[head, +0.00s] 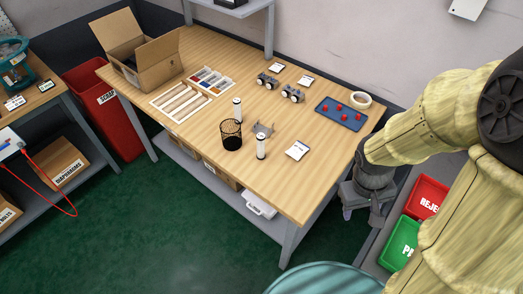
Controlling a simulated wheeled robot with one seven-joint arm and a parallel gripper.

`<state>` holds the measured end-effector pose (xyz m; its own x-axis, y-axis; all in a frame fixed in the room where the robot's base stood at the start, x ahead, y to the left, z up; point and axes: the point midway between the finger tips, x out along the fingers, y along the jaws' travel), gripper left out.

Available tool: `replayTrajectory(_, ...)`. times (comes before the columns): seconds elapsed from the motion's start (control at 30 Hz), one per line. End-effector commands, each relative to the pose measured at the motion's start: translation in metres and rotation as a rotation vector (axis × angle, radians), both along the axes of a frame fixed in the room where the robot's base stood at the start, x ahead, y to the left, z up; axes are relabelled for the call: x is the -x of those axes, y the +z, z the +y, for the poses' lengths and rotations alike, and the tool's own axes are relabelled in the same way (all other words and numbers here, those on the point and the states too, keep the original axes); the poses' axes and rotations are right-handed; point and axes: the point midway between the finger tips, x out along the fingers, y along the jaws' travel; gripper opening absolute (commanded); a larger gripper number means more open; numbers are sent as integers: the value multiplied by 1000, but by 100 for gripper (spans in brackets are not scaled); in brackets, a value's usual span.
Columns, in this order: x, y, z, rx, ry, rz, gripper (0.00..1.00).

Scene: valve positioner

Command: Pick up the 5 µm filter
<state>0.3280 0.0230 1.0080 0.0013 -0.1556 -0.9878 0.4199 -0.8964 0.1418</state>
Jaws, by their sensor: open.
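Two white cylinders with dark ends stand upright on the wooden workbench (225,165). They look like filter cartridges: the rear cartridge (237,110) is behind a black mesh cup (231,137), and the front cartridge (261,147) is to the cup's right. I cannot read a micron marking on either, so I cannot tell which is 5 µm. My gripper (361,214) hangs off the bench's right edge, well to the right of both cartridges. It is open, points down and touches neither.
A small grey fixture (263,129) sits between the cartridges. A white card (297,150) lies to the right. A blue tray with red parts (342,114) and a tape roll (361,99) are at the back right. An open cardboard box (150,62) stands at the left. The front right bench corner is clear.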

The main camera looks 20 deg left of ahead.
Motion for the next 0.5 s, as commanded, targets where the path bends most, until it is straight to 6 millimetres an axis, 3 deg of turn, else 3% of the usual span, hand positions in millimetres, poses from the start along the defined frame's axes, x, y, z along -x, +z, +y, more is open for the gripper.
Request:
replayTrajectory(0.03,3,-16,6,59,106,55,52)
replayTrajectory(0.23,2,-47,13,327,478,208,52)
replayTrajectory(0.5,-29,-71,40,766,970,285,52)
